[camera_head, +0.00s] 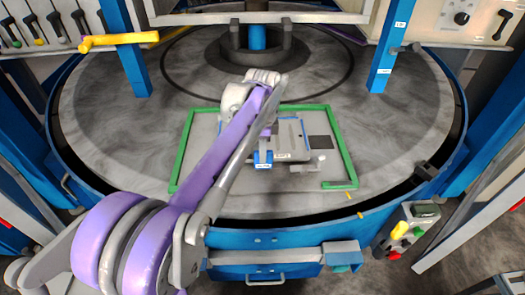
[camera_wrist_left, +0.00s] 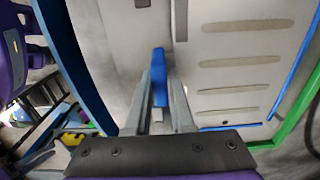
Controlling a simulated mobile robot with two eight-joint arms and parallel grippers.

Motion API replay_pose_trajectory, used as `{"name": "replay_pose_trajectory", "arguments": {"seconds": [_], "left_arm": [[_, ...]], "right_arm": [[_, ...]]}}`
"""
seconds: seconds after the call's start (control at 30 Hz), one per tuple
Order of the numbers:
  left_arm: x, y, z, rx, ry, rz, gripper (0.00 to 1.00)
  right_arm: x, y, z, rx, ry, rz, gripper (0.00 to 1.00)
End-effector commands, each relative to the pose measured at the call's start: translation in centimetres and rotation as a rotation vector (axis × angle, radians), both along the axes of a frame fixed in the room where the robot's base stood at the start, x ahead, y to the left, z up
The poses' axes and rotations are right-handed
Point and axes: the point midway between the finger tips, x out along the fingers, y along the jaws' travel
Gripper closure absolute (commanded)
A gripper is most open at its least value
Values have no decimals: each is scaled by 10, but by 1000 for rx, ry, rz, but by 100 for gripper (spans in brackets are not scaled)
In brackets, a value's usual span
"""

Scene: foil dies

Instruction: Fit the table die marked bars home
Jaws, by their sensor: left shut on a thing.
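A grey plate marked with several tan bars (camera_wrist_left: 242,60) fills the right of the left wrist view, with blue strips along its edges. In the head view a flat grey plate (camera_head: 291,137) lies on the round table inside a green frame. My left gripper (camera_wrist_left: 160,98) is shut on a narrow blue piece (camera_wrist_left: 160,65), beside the bars. I cannot tell whether this piece is joined to the plate. In the head view my left gripper (camera_head: 266,150) is partly hidden at the plate's left side, close to a blue block (camera_head: 263,166). My right gripper is not in view.
The green frame (camera_head: 187,150) borders the work area on the round grey table (camera_head: 400,125). A dark square (camera_head: 321,149) lies right of the plate. Blue posts (camera_head: 390,50) and a central column (camera_head: 257,38) stand behind. The table's right side is clear.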

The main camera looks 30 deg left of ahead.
Motion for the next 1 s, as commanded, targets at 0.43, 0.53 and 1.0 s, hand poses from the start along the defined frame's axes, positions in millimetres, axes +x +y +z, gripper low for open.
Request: {"name": "replay_pose_trajectory", "arguments": {"seconds": [0.43, 0.53, 1.0], "left_arm": [[0, 0, -10, 1, -1, 0, 100], [0, 0, -12, 1, -1, 0, 100], [0, 0, -14, 1, -1, 0, 44]], "right_arm": [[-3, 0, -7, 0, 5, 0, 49], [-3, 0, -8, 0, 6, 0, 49], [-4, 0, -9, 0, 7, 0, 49]]}}
